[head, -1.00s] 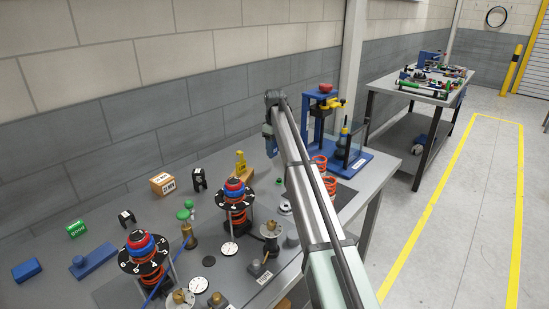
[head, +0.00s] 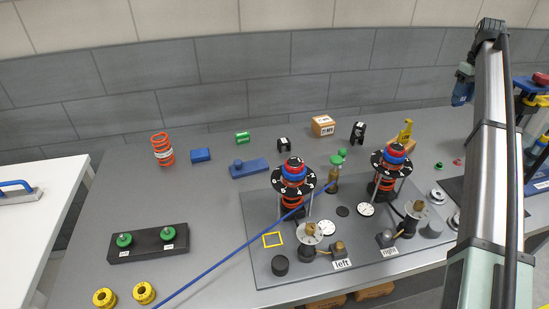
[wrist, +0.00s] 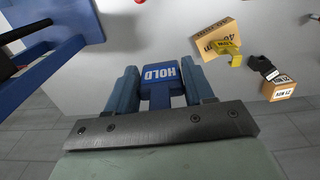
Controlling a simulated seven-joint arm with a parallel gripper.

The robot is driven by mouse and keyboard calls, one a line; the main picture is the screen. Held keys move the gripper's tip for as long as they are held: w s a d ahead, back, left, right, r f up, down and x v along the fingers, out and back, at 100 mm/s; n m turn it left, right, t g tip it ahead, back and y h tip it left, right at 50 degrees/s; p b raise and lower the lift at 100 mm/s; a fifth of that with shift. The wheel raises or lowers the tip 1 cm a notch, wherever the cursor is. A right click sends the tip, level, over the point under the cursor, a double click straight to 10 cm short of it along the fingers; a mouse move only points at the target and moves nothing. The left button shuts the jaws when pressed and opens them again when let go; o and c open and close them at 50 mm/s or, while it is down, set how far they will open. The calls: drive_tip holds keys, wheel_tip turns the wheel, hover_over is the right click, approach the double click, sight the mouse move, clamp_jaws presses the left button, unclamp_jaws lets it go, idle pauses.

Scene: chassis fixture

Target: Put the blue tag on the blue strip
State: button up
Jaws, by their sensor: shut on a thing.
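My gripper (head: 463,87) hangs from the raised arm at the right of the head view, high beside the press. The tag is held off the table.
Two spring stacks with numbered black discs (head: 293,175) (head: 391,162) stand on the grey plate (head: 262,210). A thin blue line (head: 240,246) slants across the bench. A green cylinder (head: 242,138), an orange spring (head: 162,149) and a cardboard box (head: 323,125) stand at the back.

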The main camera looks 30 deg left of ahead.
drive_tip(key=s+a+n, duration=0.2)
drive_tip(key=s+a, duration=0.2)
drive_tip(key=a, duration=0.6)
drive_tip(key=s+a+n, duration=0.3)
drive_tip(key=s+a, duration=0.2)
drive_tip(key=a, duration=0.5)
drive_tip(key=n, duration=1.2)
hover_over(243, 167)
drive_tip(key=shift+a+f, duration=0.1)
drive_tip(key=shift+f, duration=7.4)
drive_tip(key=shift+f, duration=0.1)
drive_tip(key=o, duration=1)
